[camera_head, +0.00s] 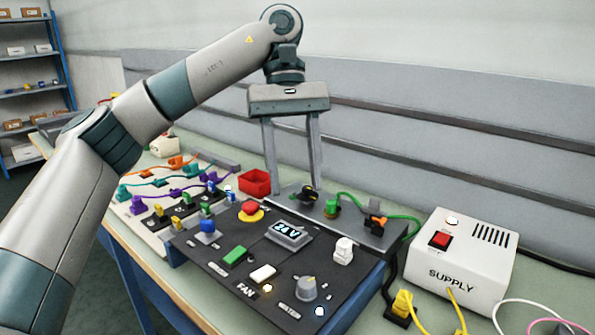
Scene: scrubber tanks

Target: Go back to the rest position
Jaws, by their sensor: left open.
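My left gripper (294,190) reaches in from the left and points straight down. Its two long fingers are apart and nothing shows between them. The fingertips are by the back edge of the dark control panel (215,268), near a black connector (310,194) and a green connector (332,208) on a grey strip behind the panel. I cannot tell whether the fingertips touch anything. My right gripper is not in the picture.
A red bin (255,182) stands just left of the fingers. A board with colored plugs (150,215) lies left. Shelves (35,85) stand far left.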

